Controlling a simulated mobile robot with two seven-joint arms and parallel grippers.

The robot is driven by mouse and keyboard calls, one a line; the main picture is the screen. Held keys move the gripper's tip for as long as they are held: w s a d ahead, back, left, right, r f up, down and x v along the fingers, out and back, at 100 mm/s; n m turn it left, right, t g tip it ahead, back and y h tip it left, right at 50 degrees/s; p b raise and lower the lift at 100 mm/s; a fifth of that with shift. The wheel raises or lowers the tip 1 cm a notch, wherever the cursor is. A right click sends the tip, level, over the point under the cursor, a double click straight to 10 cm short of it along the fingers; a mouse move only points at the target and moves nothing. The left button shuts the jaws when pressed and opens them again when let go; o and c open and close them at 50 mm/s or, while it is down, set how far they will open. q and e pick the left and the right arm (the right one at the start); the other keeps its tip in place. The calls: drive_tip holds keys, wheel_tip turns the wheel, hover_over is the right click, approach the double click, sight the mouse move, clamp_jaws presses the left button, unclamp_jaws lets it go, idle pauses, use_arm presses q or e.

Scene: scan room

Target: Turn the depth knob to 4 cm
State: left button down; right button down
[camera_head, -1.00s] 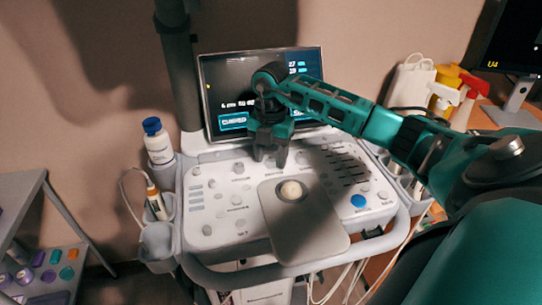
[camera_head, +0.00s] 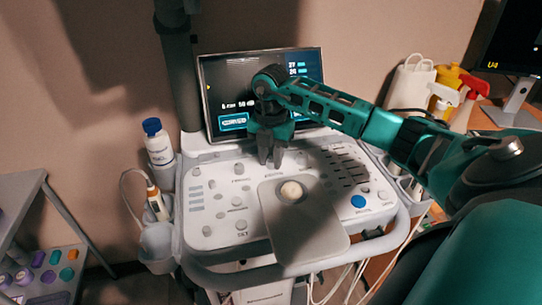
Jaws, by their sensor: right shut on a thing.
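The white ultrasound console panel (camera_head: 222,222) stands in the middle, with several small knobs on its top. My right gripper (camera_head: 270,164) reaches in from the right and points down at the back middle of the panel, in front of the screen. Its fingers are close together on a small knob, which they mostly hide; its label is too small to read. The screen (camera_head: 235,80) behind is lit, and a small line at its lower left seems to read 6 cm. My arm covers part of the screen. My left gripper is out of view.
A round pale trackball (camera_head: 291,191) sits on a grey plate in front of the gripper. A blue button (camera_head: 358,201) is at the right. A blue-capped bottle (camera_head: 157,141) and a probe (camera_head: 156,203) stand in left-side holders.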

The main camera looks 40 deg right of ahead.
sight(272, 160)
drive_tip(key=shift+n, duration=0.3)
drive_tip(key=n, duration=0.3)
drive_tip(key=shift+r, duration=0.1)
drive_tip(key=shift+n, duration=2.1)
drive_tip(key=c, duration=0.9)
unclamp_jaws()
wheel_tip(272, 160, up, 13)
drive_tip(key=shift+f+p, duration=0.1)
drive_tip(key=shift+p, duration=0.4)
